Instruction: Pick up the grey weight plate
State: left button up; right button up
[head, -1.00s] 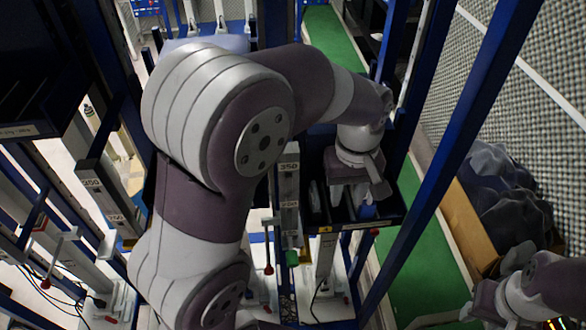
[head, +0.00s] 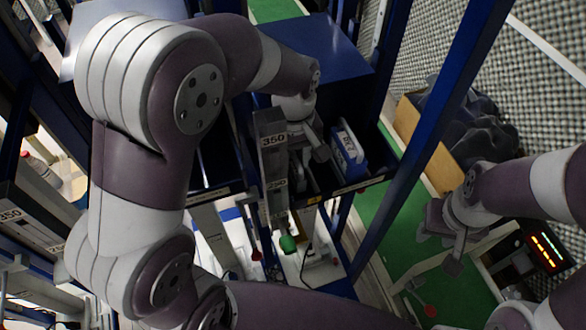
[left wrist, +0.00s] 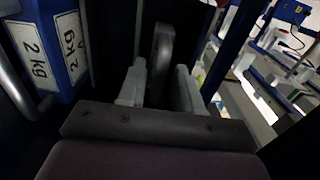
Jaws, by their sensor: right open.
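In the left wrist view the grey weight plate (left wrist: 163,50) stands upright, edge toward me, in a dark bin. My left gripper (left wrist: 158,88) is open, with one pale finger on each side of the plate's lower edge and small gaps showing. In the head view my left gripper (head: 306,152) is down in the dark bin below the blue shelf top, and I cannot make out the plate there. My right gripper (head: 440,248) is open and empty at the right, above the green floor strip.
A blue block labelled 2 kg (left wrist: 58,38) stands close left of the plate; it also shows in the head view (head: 350,152). A grey upright marked 350 (head: 272,165) stands left of the gripper. Blue posts (head: 440,150) rise at the right. A cardboard box (head: 420,143) holds dark cloth-like material.

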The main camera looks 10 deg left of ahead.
pick_arm(q)
jog(key=shift+f, duration=0.45)
jog(key=shift+s+d+f, duration=0.1)
jog(key=shift+s+d, duration=0.1)
jog(key=shift+d, duration=0.15)
jog(key=c, duration=0.6)
jog(key=shift+a, duration=0.15)
grip_shut()
